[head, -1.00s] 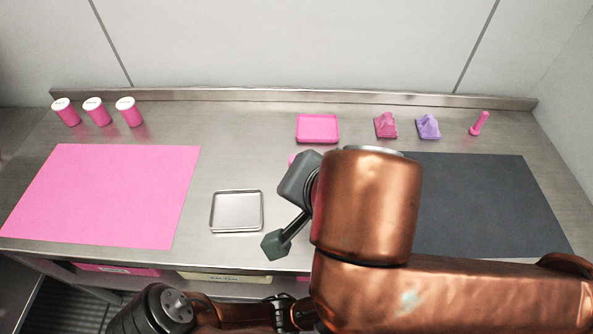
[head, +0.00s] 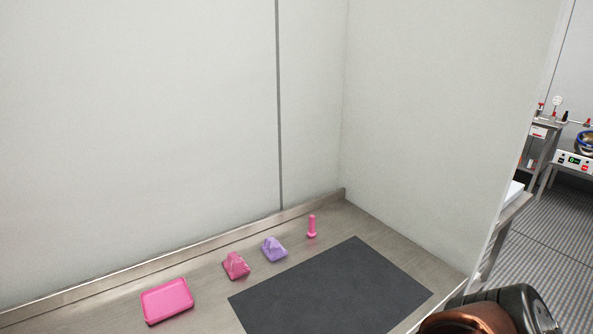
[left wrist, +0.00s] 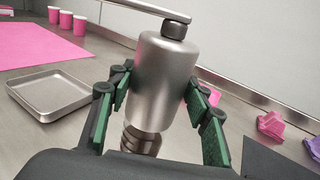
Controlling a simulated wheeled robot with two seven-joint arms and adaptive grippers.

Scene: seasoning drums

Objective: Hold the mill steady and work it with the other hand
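The mill (left wrist: 165,85) is a brushed-metal cylinder in the left wrist view, with a dark collar and a crank handle (left wrist: 150,8) on top and a narrower ringed base below. My left gripper (left wrist: 160,95) has its green-padded fingers on both sides of the mill's body, close against it. The palm hides the lowest part of the mill. The head view shows neither the mill nor my left gripper. My right gripper is not seen; only a copper and black part of my own arm shows at the head view's lower right corner.
In the head view a pink tray (head: 167,301), a pink holder (head: 236,265), a purple holder (head: 274,249) and a pink upright piece (head: 312,227) stand along the counter's back. A bare dark mat (head: 330,295) lies in front. A metal tray (left wrist: 48,92) is left of the mill.

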